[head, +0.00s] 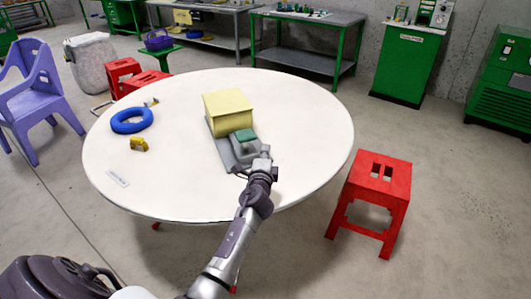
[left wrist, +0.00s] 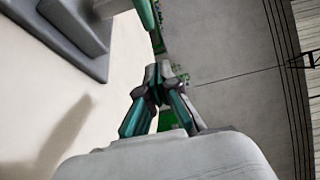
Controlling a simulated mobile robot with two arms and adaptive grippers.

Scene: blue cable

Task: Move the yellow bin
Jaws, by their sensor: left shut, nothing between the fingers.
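The yellow bin (head: 228,112) is a boxy pale-yellow block standing on the round white table (head: 180,185), right of its middle. A grey device (head: 226,152) with a green part on top sits against its near side. My left gripper (head: 262,160) is at the near right end of that device, apart from the bin. In the left wrist view its fingers (left wrist: 158,90) are shut together with nothing between them. The grey device (left wrist: 75,35) shows there at the upper left, and the bin cannot be made out. My right gripper is not in view.
A blue cable coil (head: 132,120), a small yellow item (head: 138,144) and a white label (head: 118,178) lie on the left of the table. A red stool (head: 375,185) stands at the right, a purple chair (head: 35,100) at the left.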

